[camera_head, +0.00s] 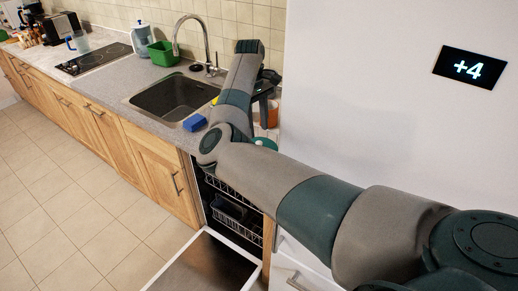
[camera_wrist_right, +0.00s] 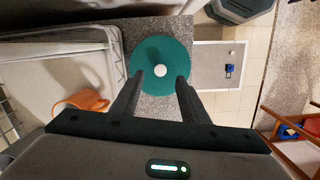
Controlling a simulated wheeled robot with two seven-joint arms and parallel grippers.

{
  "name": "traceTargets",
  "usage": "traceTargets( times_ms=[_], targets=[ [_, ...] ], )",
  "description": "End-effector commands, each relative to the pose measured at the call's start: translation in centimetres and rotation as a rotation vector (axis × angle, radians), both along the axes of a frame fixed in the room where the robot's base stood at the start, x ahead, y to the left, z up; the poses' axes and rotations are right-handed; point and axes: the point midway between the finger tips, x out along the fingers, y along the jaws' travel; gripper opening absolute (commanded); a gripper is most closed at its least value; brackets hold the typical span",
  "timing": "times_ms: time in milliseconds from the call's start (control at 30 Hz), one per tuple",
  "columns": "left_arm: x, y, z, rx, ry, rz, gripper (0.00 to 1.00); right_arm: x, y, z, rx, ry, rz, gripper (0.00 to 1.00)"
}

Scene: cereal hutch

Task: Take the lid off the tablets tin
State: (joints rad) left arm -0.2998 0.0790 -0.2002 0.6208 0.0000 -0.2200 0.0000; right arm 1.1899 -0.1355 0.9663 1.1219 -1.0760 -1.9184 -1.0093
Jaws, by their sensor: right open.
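The tablets tin shows from above in the right wrist view as a round dark-green lid (camera_wrist_right: 149,52) with a white knob (camera_wrist_right: 160,70) at its centre. The body of the tin is hidden under the lid. In the head view, part of the green lid (camera_head: 265,143) shows at the counter's end, behind my right arm. My right gripper (camera_wrist_right: 161,79) is open, its two fingertips over the near part of the lid, one on each side of the knob. I cannot tell whether they touch it. My left gripper is not in view.
An orange mug (camera_wrist_right: 88,101) is left of the gripper in the wrist view, by a pale rack (camera_wrist_right: 62,62). In the head view, the sink (camera_head: 175,98), a blue sponge (camera_head: 194,123) and a green tub (camera_head: 163,53) lie along the counter. The dishwasher door (camera_head: 205,268) hangs open below.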

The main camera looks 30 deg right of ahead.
Motion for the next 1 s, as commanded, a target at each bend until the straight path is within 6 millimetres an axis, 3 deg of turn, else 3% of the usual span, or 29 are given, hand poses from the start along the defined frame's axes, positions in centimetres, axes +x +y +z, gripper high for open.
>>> traceTargets(
  times_ms=[300, 533, 1000],
  targets=[
    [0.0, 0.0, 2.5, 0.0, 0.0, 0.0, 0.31, -0.4, 0.1, -2.4, 0.001, 0.003, 0.001, 0.41],
    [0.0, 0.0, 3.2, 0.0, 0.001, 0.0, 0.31, -0.7, 0.0, -4.8, 0.001, 0.001, 0.0, 0.41],
    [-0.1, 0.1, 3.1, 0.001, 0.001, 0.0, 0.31, -0.7, 0.0, -5.0, 0.001, 0.0, 0.0, 0.41]
  ],
)
